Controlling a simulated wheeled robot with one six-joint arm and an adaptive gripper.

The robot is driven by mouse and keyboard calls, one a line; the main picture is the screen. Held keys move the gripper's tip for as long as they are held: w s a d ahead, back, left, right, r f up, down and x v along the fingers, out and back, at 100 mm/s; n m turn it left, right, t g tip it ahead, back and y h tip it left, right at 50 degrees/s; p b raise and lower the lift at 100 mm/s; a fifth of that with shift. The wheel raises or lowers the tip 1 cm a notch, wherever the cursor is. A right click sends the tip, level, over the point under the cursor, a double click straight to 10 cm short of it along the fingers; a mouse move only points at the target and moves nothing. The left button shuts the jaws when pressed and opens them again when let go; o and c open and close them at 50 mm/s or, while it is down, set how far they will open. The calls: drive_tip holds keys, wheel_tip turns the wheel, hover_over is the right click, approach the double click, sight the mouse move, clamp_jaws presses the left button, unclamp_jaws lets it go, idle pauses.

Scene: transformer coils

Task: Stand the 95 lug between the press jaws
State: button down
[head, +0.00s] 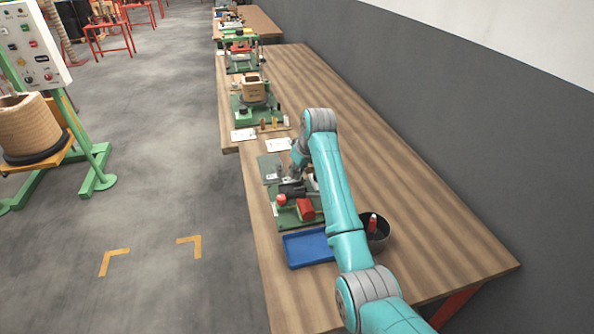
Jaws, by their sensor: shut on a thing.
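My gripper (291,184) is at the far end of my teal arm, low over the workbench, beside the press. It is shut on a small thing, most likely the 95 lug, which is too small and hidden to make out. The press (305,208) has red parts and a dark body and lies on a green board (287,217). Its jaws are partly hidden by my gripper and wrist, so I cannot tell what is between them. A grey-green mat (268,166) with small pieces at its right edge lies just beyond my gripper.
A blue tray (308,247) lies near the bench's left edge. White cards (279,145) and a coil on a green stand (254,90) are farther back. The bench's right side is clear.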

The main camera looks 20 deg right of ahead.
drive_tip(key=shift+f, duration=1.4)
idle(4.4)
drive_tip(key=shift+r, duration=1.4)
drive_tip(key=shift+f, duration=0.25)
idle(0.5)
